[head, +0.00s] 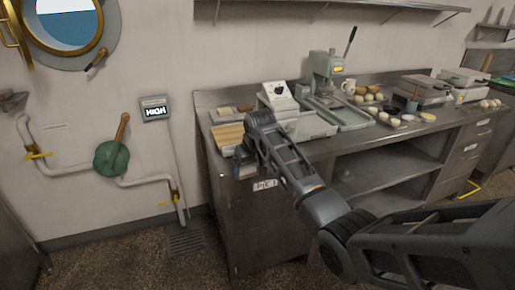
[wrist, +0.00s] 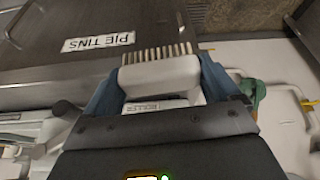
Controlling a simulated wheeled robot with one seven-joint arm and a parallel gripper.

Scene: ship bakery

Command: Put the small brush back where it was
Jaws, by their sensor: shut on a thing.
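The small brush (wrist: 160,76) is a pale block with a row of tan bristles in the wrist view. My gripper (wrist: 158,88) is shut on it, with a blue finger on each side of the block and the bristles pointing away from the palm. A small lettered label (wrist: 156,105) shows just behind the block, between the fingers. In the head view my gripper (head: 244,163) is at the left front corner of the steel bench (head: 345,147), above the cabinet door marked for pie tins. The brush cannot be made out clearly there.
A wooden slatted item (head: 228,134) and a white scale-like device (head: 278,97) stand close to my gripper. A grey press (head: 325,72), trays and several dough pieces fill the bench further right. Pipes with a green valve (head: 111,158) run along the left wall.

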